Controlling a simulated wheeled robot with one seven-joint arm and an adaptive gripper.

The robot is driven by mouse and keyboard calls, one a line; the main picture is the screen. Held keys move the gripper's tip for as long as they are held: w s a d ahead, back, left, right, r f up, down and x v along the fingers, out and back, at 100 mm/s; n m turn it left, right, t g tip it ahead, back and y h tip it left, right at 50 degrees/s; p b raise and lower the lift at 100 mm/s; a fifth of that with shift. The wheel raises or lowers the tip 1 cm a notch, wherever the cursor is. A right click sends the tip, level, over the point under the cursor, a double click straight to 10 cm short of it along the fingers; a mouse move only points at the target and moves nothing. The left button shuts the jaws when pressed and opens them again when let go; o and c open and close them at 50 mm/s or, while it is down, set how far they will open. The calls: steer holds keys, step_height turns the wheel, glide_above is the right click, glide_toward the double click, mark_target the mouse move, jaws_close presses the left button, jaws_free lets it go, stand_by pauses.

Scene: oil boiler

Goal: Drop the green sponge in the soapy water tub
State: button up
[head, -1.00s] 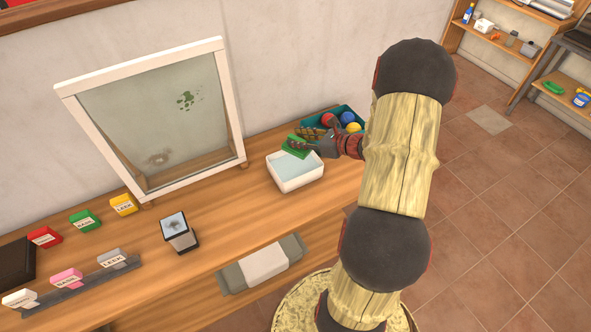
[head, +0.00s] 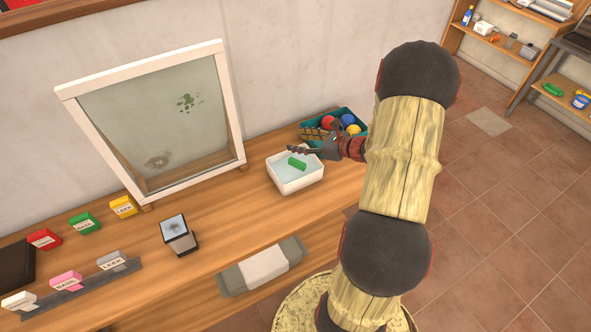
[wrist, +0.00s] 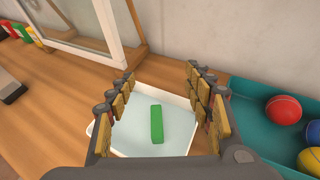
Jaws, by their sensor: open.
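The green sponge (head: 297,162) is inside the white tub (head: 296,184) of pale bluish water, near the tub's back right part in the head view. In the wrist view the sponge (wrist: 157,124) lies between and beyond my fingers, inside the tub (wrist: 190,140). My gripper (head: 306,149) is open and empty above the back edge of the tub. In the wrist view its fingers (wrist: 160,90) are spread wide and the sponge is clear of them. I cannot tell how deep the sponge sits in the water.
A teal bin (head: 348,117) with red, blue and yellow balls stands just behind and right of the tub. A framed dirty glass pane (head: 155,115) stands to the left. Small coloured boxes (head: 85,223) and a dark cube-like holder (head: 178,234) are on the counter.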

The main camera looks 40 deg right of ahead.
steer(key=v, duration=1.1)
steer(key=shift+s, duration=0.15)
steer(key=s+a+n+g+y, duration=0.1)
steer(key=s+a+n+g, duration=0.4)
steer(key=a+n, duration=0.3)
steer(key=s+a+n+g+y, duration=0.1)
steer(key=s+a+n+g, duration=0.35)
steer(key=a+n, duration=0.35)
steer(key=s+a+r+n+t+h, duration=0.1)
steer(key=a+r+n+h, duration=0.4)
steer(key=a+r+n, duration=1.1)
steer(key=a+n+t, duration=0.1)
steer(key=a, duration=0.1)
steer(key=shift+a+b, duration=0.3)
